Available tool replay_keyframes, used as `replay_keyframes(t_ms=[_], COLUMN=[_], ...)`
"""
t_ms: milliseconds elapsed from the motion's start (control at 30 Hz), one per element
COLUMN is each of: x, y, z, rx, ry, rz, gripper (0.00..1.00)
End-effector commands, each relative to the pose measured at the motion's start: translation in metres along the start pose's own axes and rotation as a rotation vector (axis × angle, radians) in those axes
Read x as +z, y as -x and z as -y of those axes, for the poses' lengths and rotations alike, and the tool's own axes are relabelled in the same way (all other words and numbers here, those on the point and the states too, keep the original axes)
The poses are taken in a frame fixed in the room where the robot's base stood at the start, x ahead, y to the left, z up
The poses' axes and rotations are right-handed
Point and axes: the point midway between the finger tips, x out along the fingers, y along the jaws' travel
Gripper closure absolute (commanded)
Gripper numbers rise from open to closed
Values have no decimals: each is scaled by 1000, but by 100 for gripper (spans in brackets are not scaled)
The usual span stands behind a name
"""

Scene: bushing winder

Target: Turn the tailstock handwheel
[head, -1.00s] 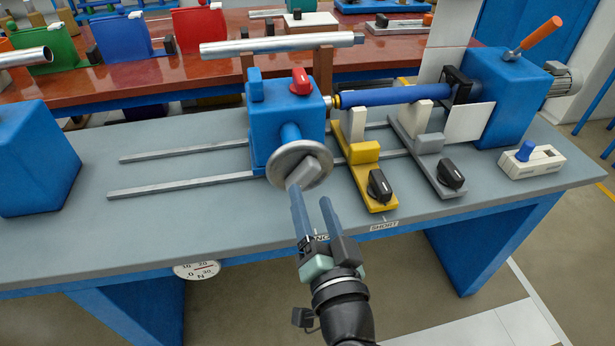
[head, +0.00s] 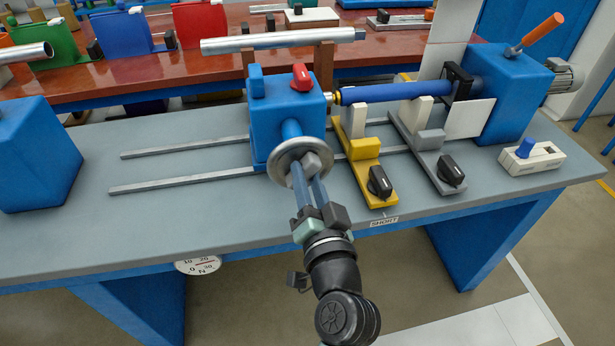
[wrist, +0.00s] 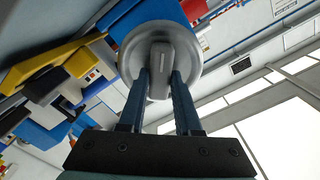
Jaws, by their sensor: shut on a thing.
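The tailstock (head: 286,122) is a blue block with a red knob on top, standing on two rails on the grey bench. Its handwheel (head: 283,163) is a round grey disc facing me, with a grey grip bar (wrist: 160,66) across its middle. In the wrist view the handwheel's disc (wrist: 129,52) fills the top centre. My gripper (head: 307,170) reaches up from below, its two blue fingers closed on either side of the grip bar. The wrist view also shows the gripper (wrist: 160,78) with a finger along each side of the bar.
A blue roll (head: 385,93) lies between the tailstock and the blue headstock (head: 508,95). Yellow (head: 371,180) and grey (head: 438,170) supports with black knobs stand right of the handwheel. A round gauge (head: 198,266) hangs at the bench's front edge.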

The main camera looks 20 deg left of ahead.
Motion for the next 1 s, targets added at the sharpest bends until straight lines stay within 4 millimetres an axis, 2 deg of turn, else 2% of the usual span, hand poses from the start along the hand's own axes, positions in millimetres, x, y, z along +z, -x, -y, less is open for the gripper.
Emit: replay_keyframes(t_ms=[533, 1000], x=[2, 4], y=[0, 0], z=[-2, -1], rx=[0, -1], ry=[69, 453], rz=[-1, -3], gripper=[100, 100])
